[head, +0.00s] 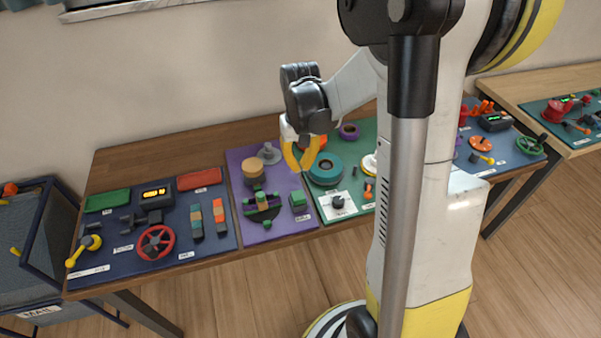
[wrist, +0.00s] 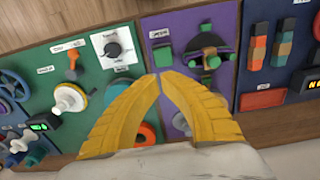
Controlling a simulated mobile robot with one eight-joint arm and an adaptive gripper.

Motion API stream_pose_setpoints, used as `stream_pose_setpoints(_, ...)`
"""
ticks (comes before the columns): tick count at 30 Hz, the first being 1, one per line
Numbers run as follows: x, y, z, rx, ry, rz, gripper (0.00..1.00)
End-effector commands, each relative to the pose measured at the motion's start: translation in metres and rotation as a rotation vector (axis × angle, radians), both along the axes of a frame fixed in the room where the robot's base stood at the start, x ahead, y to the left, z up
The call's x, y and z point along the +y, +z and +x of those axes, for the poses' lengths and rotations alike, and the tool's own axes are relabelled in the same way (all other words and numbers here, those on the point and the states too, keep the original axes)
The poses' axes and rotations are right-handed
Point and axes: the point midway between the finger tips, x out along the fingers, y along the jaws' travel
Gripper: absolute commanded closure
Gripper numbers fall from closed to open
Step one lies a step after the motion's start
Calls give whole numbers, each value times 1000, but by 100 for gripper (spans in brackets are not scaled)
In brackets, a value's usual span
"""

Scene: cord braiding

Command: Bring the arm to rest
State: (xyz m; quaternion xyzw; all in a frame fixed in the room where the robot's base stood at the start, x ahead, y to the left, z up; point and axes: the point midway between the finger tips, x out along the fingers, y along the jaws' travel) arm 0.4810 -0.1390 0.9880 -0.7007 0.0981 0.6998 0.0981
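My gripper (head: 301,168) hangs above the workbench, over the border of the purple and teal panels. Its two yellow fingers curve together and their tips meet or nearly meet. In the wrist view the gripper (wrist: 160,76) shows both ribbed fingers converging, with nothing seen held between the tips. An orange round part (wrist: 147,134) shows in the gap between the fingers, apparently on the panel beyond. My arm is bent, with the forearm reaching left over the bench. Part of the teal panel is hidden behind my arm and column.
The wooden bench (head: 135,165) carries a navy panel (head: 130,222) with a red wheel (head: 155,242), a purple panel (head: 245,170) and a teal panel (head: 325,211) with a teal spool (head: 326,170). A dark-framed cart (head: 35,250) stands left. A second bench (head: 545,85) stands right.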

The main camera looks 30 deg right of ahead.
Motion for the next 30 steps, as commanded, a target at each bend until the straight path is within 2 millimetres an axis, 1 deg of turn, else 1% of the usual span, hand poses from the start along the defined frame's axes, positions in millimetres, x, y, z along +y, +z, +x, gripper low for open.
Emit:
stream_pose_setpoints(1,0,7,0,0,0,0,100)
stream_pose_setpoints(6,0,16,0,0,0,0,100)
stream_pose_setpoints(23,1,17,0,-2,1,-1,100)
stream_pose_setpoints(26,7,24,-3,-20,11,-6,100)
stream_pose_setpoints(29,22,42,-11,-72,37,-21,100)
stream_pose_setpoints(30,30,51,-16,-100,50,-28,100)
